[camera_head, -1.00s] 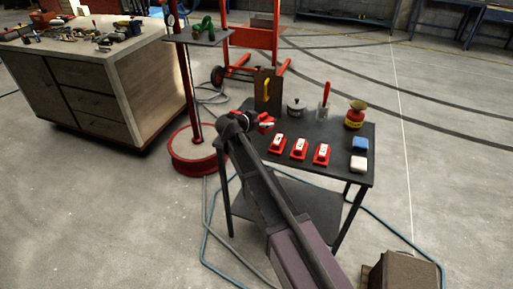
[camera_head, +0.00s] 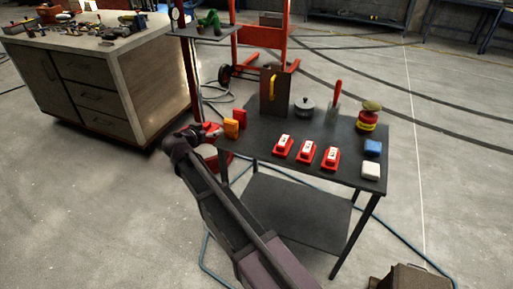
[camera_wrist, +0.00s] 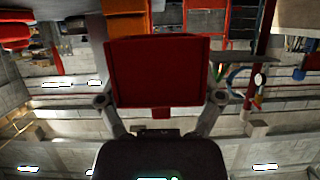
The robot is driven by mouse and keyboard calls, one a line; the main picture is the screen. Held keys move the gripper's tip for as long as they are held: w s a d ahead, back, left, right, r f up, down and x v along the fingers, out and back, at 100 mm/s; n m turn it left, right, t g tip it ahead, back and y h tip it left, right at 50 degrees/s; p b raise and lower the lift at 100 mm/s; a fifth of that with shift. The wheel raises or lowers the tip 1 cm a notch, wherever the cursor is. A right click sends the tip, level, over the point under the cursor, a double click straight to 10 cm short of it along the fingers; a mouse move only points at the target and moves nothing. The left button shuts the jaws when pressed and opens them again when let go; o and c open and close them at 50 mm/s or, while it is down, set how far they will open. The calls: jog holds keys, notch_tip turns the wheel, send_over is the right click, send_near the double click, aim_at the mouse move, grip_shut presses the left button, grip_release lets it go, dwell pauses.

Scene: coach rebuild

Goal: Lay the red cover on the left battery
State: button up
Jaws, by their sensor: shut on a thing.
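My gripper (camera_head: 208,130) is at the left edge of the dark table. In the wrist view, my gripper (camera_wrist: 160,108) is shut on a red cover (camera_wrist: 155,72), a flat panel that fills the space between the fingers. In the head view the held cover is small and hard to separate from the gripper. Three red pieces with white labels, the left (camera_head: 283,146), middle (camera_head: 305,152) and right (camera_head: 330,158), lie in a row on the table. I cannot tell any battery for certain in these views.
An orange block (camera_head: 231,129) and a red block (camera_head: 240,115) stand at the table's left end. A dark board (camera_head: 267,100), a pot (camera_head: 304,106), a red-and-yellow can (camera_head: 367,118), a blue block (camera_head: 372,147) and a white block (camera_head: 370,169) are on the table (camera_head: 258,150). A workbench (camera_head: 80,85) stands left.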

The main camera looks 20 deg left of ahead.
jog(key=shift+w+d, duration=0.15)
jog(key=b, duration=0.2)
send_over(255, 148)
jog(key=shift+f, duration=0.8)
jog(key=shift+f+b, duration=1.55)
jog(key=shift+f, duration=0.2)
jog(key=shift+f, duration=0.2)
jog(key=o, duration=0.8)
jog(key=shift+r, duration=0.1)
